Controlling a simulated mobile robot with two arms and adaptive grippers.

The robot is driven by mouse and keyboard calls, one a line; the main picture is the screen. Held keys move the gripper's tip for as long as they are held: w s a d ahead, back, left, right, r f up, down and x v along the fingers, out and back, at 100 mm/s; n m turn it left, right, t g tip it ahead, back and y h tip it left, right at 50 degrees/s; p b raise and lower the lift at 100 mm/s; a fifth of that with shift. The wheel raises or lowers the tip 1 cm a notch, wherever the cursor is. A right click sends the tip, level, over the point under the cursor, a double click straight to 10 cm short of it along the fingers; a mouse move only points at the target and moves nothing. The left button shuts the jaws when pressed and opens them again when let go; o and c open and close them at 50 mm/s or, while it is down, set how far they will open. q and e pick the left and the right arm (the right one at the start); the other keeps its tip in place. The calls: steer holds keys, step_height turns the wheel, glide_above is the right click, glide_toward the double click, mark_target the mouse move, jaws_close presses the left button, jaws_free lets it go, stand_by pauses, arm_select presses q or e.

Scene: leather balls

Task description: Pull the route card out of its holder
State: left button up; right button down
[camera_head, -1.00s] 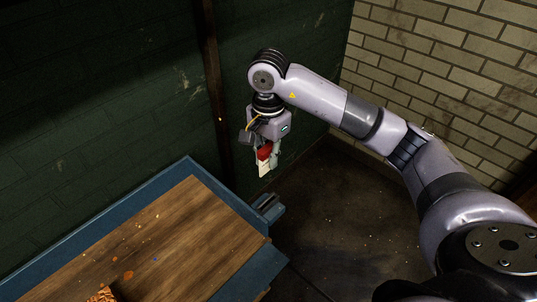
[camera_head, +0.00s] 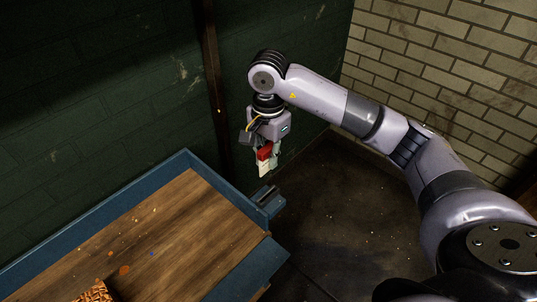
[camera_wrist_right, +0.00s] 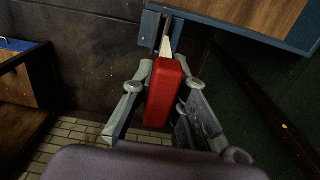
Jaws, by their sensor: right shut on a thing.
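The route card is a cream strip (camera_head: 264,170) with a red block (camera_head: 264,153) at its top. My right gripper (camera_head: 265,157) is shut on the red block, and the card hangs down from it. In the head view, the card's lower end is above and apart from the holder (camera_head: 268,196), a blue-grey bracket on the table's side. In the right wrist view, the red block (camera_wrist_right: 165,92) is between the fingers, and the cream strip (camera_wrist_right: 167,45) points toward the holder (camera_wrist_right: 150,28), overlapping it in the picture. My left gripper is out of view.
A wooden table (camera_head: 185,226) with a raised blue rim is at the lower left. A brown patterned thing (camera_head: 96,291) and small orange scraps lie on it. A dark green wall and post stand behind. The floor right of the table is clear.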

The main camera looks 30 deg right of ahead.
steer(key=shift+f+b, duration=1.05)
steer(key=shift+f, duration=0.2)
steer(key=shift+f+b, duration=0.35)
steer(key=shift+f, duration=0.1)
steer(key=shift+f+b, duration=0.4)
steer(key=shift+f, duration=0.1)
steer(key=shift+f+b, duration=0.45)
steer(key=shift+f, duration=0.05)
